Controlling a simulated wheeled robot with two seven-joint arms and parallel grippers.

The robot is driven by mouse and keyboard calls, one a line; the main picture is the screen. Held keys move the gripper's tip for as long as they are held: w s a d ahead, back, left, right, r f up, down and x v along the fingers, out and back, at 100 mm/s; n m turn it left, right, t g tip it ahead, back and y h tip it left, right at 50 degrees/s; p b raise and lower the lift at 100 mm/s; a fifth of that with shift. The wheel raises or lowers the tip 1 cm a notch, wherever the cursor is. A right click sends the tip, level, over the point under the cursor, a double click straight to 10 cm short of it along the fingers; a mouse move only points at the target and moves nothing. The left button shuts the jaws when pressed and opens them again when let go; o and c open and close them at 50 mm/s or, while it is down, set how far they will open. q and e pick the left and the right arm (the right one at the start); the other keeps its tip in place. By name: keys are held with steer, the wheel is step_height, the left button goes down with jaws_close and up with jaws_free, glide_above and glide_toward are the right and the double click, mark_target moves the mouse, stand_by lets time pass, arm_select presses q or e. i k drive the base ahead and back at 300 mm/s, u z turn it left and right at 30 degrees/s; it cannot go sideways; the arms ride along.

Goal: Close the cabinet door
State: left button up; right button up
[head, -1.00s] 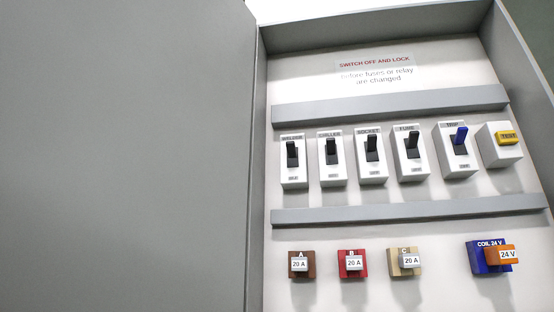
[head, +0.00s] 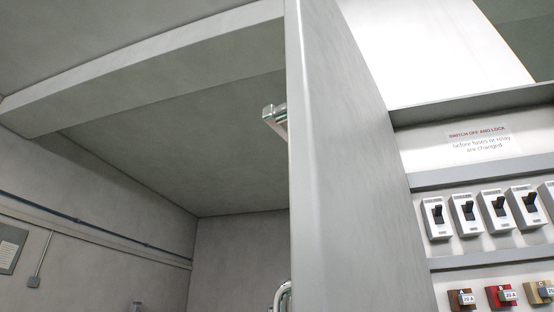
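The grey cabinet door (head: 350,170) stands open in the head view, seen nearly edge-on, with its broad free edge toward me. Its inner face leads back to the right, to the cabinet (head: 470,180). A curved bright metal piece (head: 283,296), like a handle, shows at the door's left side near the bottom; most of it is hidden. Neither of my grippers is in view.
Inside the cabinet are black switches (head: 471,212) on white bases and a row of fuses (head: 501,296). A small metal fitting (head: 273,117) shows left of the door edge; I cannot tell what it is. The room left of the door looks open.

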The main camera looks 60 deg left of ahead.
mark_target(357, 244)
steer(key=k, duration=1.75)
steer(key=z, duration=1.2)
steer(key=k, duration=0.2)
steer(key=u, duration=1.8)
steer(key=i, duration=1.65)
